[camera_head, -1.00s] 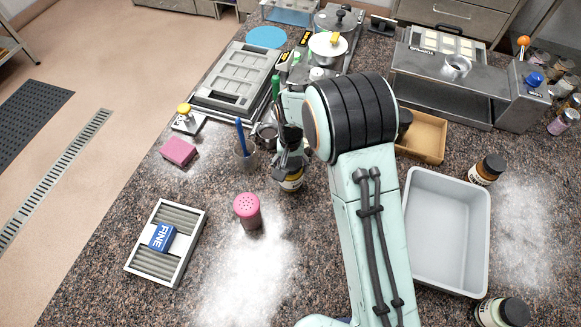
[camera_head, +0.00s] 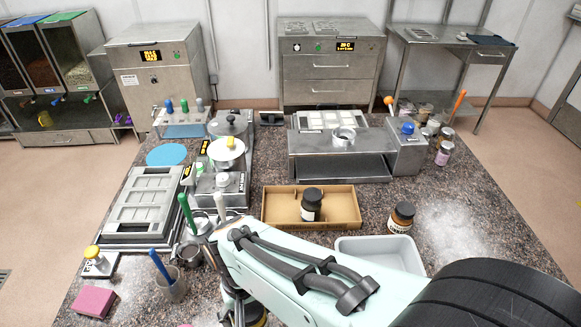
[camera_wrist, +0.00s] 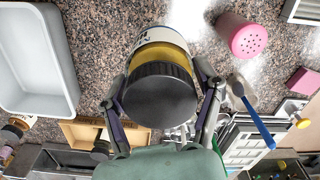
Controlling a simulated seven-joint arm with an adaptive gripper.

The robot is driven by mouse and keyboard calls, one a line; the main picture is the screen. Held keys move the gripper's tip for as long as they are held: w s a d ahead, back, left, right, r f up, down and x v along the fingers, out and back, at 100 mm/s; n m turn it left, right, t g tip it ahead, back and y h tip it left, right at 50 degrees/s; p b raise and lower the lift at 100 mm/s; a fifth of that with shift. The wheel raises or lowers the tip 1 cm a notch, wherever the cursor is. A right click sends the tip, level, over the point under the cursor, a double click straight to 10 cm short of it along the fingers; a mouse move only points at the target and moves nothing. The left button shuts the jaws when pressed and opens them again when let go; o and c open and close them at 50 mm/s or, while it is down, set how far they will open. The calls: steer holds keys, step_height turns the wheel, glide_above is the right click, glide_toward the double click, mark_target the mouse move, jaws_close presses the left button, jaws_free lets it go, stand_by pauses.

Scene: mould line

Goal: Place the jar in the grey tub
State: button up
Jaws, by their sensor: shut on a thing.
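My gripper (camera_wrist: 162,92) is shut on a jar (camera_wrist: 165,60) with a ribbed black lid, a yellow band and a pale label. In the head view my gripper (camera_head: 240,306) is at the bottom edge, and only a sliver of the jar shows. Whether the jar touches the counter, I cannot tell. The grey tub (camera_head: 345,243) is to the right of my gripper in the head view, partly hidden by my arm. In the wrist view the tub (camera_wrist: 62,45) is at the upper left, apart from the jar, and its visible inside is empty.
A brown tray (camera_head: 345,190) holds a dark jar (camera_head: 312,204). Another black-lidded jar (camera_head: 401,217) stands beside the tub. A cup with a blue-handled tool (camera_head: 172,285), a pink block (camera_head: 94,302) and a pink shaker (camera_wrist: 242,36) are near my gripper.

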steer(key=s+d+m, duration=0.3)
steer(key=d+m, duration=1)
steer(key=d, duration=1)
steer(key=shift+w+d+f, duration=0.9)
steer(key=shift+w+f, duration=1.15)
steer(key=shift+w+d+f, duration=0.95)
steer(key=shift+w+f, duration=1.1)
steer(key=shift+w, duration=0.05)
steer(key=shift+w+d+f, duration=0.9)
steer(key=shift+w+f, duration=1.15)
steer(key=shift+f, duration=0.15)
steer(key=o, duration=1.2)
steer(key=shift+o, duration=0.2)
